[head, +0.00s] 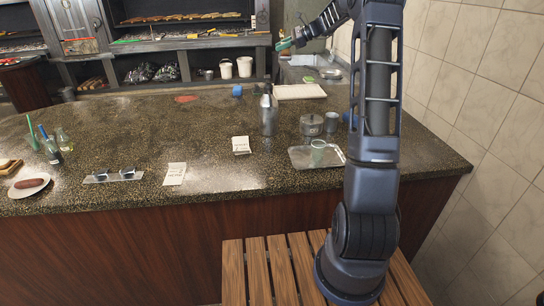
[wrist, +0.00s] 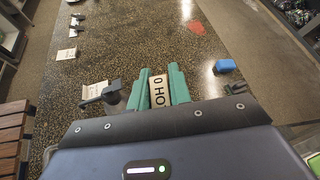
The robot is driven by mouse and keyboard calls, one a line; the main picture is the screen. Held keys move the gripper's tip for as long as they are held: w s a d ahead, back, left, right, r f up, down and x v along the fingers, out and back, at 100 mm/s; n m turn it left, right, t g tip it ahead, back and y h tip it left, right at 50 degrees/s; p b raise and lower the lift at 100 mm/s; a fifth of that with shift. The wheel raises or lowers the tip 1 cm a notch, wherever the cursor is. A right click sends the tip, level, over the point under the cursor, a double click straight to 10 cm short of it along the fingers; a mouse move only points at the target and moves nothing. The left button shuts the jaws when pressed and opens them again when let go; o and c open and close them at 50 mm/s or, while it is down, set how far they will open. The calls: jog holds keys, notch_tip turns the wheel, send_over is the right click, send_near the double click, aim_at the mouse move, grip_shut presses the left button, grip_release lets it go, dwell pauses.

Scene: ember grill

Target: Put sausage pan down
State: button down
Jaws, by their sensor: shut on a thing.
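My gripper (head: 284,46) is raised above the far right of the counter, near the metal sink. In the wrist view its teal fingers (wrist: 158,88) are shut on a pale strip with dark letters (wrist: 158,92). I cannot tell whether this strip belongs to the sausage pan, and no pan can be made out with certainty. A brown sausage (head: 29,183) lies on a white plate (head: 38,190) at the left end of the counter.
On the speckled counter (head: 120,120) stand a metal shaker (head: 268,115), a lidded pot (head: 311,125), a tray (head: 300,160) with a cup, and white cards (head: 175,173). A blue object (wrist: 225,66) and a red patch (wrist: 197,27) lie toward its far side. Its middle left has free room.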

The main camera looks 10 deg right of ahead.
jog(key=s+a+n+g, duration=0.1)
jog(key=s+a, duration=0.2)
jog(key=s, duration=0.7)
jog(key=s+a, duration=0.4)
jog(key=s, duration=0.5)
jog(key=s+a+n+g, duration=0.1)
jog(key=s+a, duration=0.2)
jog(key=s, duration=0.7)
notch_tip(320, 180, down, 31)
jog(key=shift+s+a+f+m+g, duration=0.1)
jog(key=shift+m+g, duration=0.2)
jog(key=shift+m, duration=0.25)
jog(key=shift+s+f+m+g, duration=0.1)
jog(key=shift+m+g, duration=0.2)
jog(key=shift+m, duration=0.25)
jog(key=shift+f, duration=0.15)
jog(key=c, duration=1.3)
grip_release()
